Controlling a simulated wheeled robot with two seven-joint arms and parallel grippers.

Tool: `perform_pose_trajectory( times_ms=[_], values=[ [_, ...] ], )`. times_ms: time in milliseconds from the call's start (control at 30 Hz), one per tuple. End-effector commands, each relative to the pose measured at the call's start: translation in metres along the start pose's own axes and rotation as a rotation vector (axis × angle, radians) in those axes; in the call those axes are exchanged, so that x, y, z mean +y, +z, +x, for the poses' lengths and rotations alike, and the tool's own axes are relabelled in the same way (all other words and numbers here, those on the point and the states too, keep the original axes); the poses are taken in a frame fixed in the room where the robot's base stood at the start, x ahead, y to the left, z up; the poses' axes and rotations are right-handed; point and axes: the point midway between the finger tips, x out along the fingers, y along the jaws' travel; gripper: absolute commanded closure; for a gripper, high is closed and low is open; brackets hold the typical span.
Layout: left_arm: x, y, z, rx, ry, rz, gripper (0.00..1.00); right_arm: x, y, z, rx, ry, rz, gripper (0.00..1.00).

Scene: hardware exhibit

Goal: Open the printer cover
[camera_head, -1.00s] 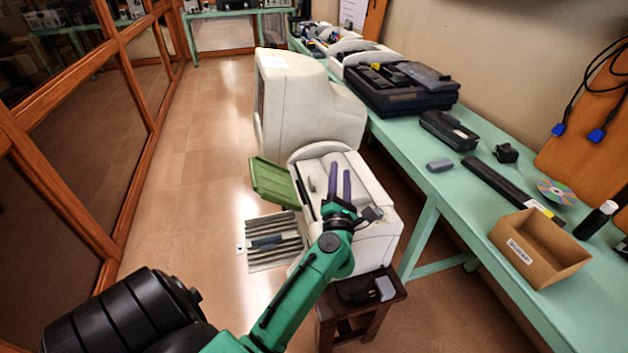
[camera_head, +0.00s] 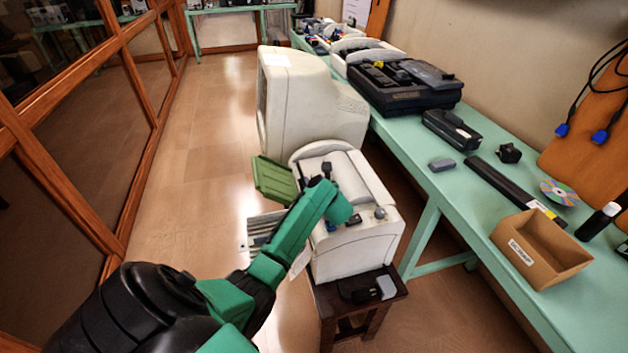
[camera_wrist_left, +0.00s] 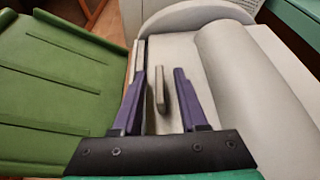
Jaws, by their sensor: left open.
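The beige printer (camera_head: 352,250) stands on a small dark stool, with a green panel (camera_head: 272,180) sticking out from its left side. In the left wrist view, the printer's pale top (camera_wrist_left: 185,50) lies ahead and the green panel (camera_wrist_left: 50,75) is at left. My left gripper (camera_wrist_left: 160,72) is open, its two purple fingers over the printer top. A small grey upright bar (camera_wrist_left: 159,90) shows between the fingers, apart from both in the picture. In the head view, my left gripper (camera_head: 322,172) is mostly hidden by its wrist. My right gripper is not in view.
A large beige monitor (camera_head: 310,110) stands directly behind the printer. The green table (camera_head: 470,205) at right carries a cardboard box (camera_head: 540,250), a disc and several dark devices. A wood-framed glass partition (camera_head: 75,130) runs along the left, with open floor between.

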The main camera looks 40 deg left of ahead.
Motion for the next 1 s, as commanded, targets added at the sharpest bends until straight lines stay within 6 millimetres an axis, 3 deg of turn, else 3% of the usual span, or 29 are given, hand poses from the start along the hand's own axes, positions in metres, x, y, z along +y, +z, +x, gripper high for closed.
perform_pose_trajectory(
  times_ms=[267, 400, 1000],
  values=[
    [-0.0001, 0.0001, 0.0044, 0.0, -0.001, 0.0, 0.57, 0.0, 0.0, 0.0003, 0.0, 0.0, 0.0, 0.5],
    [-0.0001, 0.0, 0.0041, 0.0, -0.001, 0.0, 1.0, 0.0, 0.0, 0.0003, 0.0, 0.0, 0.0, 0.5],
    [-0.0003, -0.0003, 0.0039, 0.0, -0.001, 0.001, 1.0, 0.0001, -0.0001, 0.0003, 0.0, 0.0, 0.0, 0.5]
  ],
)
